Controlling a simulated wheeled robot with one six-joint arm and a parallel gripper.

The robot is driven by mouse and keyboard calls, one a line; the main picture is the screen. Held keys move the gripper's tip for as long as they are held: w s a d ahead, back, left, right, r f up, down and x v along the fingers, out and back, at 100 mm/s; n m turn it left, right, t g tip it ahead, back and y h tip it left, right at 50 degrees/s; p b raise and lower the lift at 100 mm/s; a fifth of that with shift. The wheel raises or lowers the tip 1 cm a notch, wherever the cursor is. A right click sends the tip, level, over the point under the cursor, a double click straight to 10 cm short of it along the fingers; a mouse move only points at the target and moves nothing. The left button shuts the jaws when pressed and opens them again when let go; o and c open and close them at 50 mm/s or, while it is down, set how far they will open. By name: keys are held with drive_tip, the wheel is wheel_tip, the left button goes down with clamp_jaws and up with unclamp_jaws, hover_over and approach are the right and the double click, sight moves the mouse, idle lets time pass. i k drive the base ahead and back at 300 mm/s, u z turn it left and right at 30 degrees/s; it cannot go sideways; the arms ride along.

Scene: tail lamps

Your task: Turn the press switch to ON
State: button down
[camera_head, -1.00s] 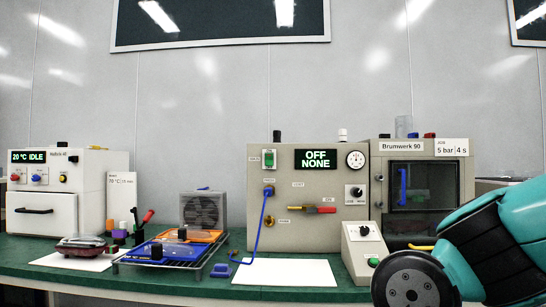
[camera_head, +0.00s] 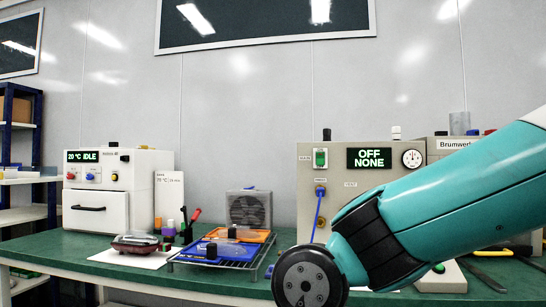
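The press, labelled "Brumwerk" (camera_head: 458,144), stands at the right, and my teal arm covers most of its front. The sloped control box (camera_head: 445,281) shows only its lower part with a green button (camera_head: 438,268); its upper part with a knob is hidden behind my arm. No ON/OFF switch of the press can be made out. My gripper is not in view; only my arm links and a dark round joint show.
A beige panel (camera_head: 308,205) has a display (camera_head: 369,158) reading "OFF NONE", a green switch (camera_head: 320,158) and a gauge (camera_head: 412,158). A white oven (camera_head: 118,190) reads "20 °C IDLE". A wire rack (camera_head: 190,265) with blue and orange trays stands on the green bench (camera_head: 60,252).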

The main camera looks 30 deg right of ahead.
sight(320, 156)
drive_tip(key=u, duration=0.15)
drive_tip(key=i, duration=0.8)
drive_tip(key=z, duration=0.65)
drive_tip(key=i, duration=0.5)
drive_tip(key=z, duration=0.45)
